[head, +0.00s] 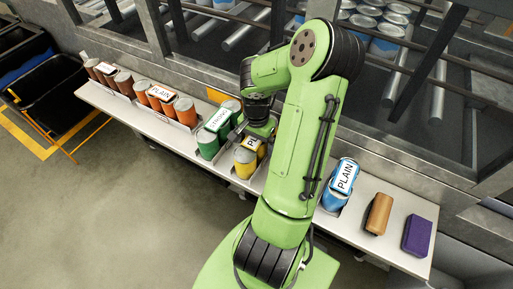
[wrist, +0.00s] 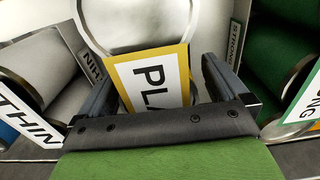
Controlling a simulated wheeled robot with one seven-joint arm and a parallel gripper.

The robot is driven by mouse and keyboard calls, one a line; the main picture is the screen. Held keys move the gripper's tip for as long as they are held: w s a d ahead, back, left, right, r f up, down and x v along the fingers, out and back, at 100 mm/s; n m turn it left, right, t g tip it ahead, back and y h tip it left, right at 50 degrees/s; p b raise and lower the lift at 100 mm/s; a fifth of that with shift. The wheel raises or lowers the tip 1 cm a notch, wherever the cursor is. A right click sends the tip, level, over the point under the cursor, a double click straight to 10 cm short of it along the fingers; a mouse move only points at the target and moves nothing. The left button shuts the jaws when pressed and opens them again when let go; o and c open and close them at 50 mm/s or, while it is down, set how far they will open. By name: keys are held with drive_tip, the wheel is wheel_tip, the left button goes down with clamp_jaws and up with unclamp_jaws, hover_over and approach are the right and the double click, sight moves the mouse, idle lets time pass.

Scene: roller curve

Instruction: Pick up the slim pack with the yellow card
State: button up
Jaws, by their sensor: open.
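The pack with the yellow card (head: 245,168) stands on the long bench, partly hidden by my arm in the head view. It looks like yellow cans with a yellow-edged card on top. In the wrist view the yellow-edged card (wrist: 152,78) reads "PLA", its lower end hidden behind my gripper body. A large pale round can end (wrist: 130,22) shows beyond it. My gripper (wrist: 160,75) is open, with one finger on each side of the card. I cannot tell whether the fingers touch the pack. In the head view my gripper (head: 258,128) is just above the pack, mostly hidden.
A green pack (head: 208,142) stands close on the left of it; orange and brown packs are further left. A blue "PLAIN" pack (head: 335,195), a tan block (head: 379,214) and a purple block (head: 417,235) stand right. A "THIN" card (wrist: 25,125) shows in the wrist view.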

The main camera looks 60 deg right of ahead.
drive_tip(key=shift+d+f, duration=0.1)
drive_tip(key=shift+f, duration=0.7)
drive_tip(key=shift+r, duration=0.1)
drive_tip(key=shift+c, duration=0.3)
